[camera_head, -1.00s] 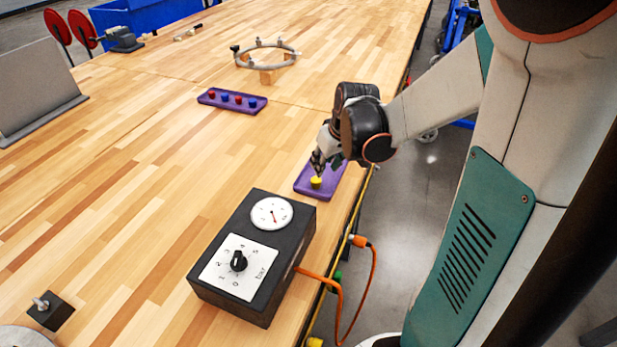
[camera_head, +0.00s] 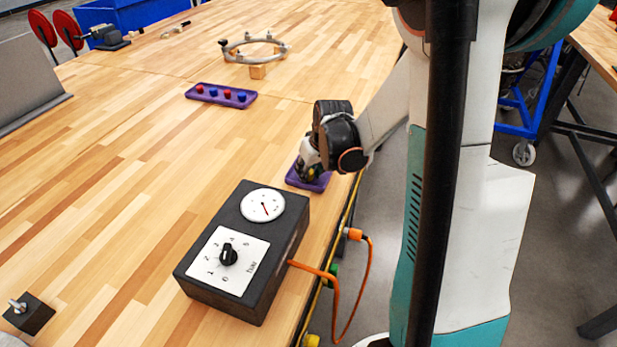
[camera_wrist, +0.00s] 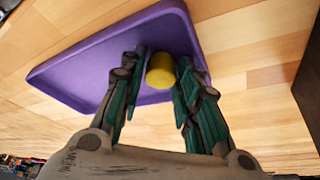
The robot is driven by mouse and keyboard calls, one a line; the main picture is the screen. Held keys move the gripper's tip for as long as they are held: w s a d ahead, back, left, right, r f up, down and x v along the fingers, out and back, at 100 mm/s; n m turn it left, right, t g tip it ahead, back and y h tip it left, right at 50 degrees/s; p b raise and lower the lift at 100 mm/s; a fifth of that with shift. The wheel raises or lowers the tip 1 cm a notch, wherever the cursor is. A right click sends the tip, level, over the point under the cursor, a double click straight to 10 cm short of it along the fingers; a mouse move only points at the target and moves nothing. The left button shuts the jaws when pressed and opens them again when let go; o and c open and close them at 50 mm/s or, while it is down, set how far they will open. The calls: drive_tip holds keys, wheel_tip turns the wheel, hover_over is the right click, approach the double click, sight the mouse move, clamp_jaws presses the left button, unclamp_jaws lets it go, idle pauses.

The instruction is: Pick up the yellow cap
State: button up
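The yellow cap (camera_wrist: 161,71) is on the purple tray (camera_wrist: 88,62) in the wrist view. My gripper (camera_wrist: 163,80) is open, with one finger on each side of the cap; a gap shows on the left, and I cannot tell whether the right finger touches it. In the head view my gripper (camera_head: 308,172) is low over the near purple tray (camera_head: 293,180), by the table's right edge. The cap is mostly hidden there behind my gripper.
A black box with a white gauge and knob (camera_head: 243,250) stands just in front of the tray. A second purple tray (camera_head: 221,95) with red and blue caps lies farther back. A grey ring (camera_head: 253,48) stands beyond it. The table's left middle is clear.

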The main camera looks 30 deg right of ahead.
drive_tip(key=shift+r, duration=0.1)
drive_tip(key=c, duration=0.4)
drive_tip(key=shift+r, duration=0.1)
wheel_tip(320, 180, up, 20)
drive_tip(key=p, duration=0.6)
drive_tip(key=shift+p, duration=0.3)
drive_tip(key=shift+o, duration=0.2)
clamp_jaws()
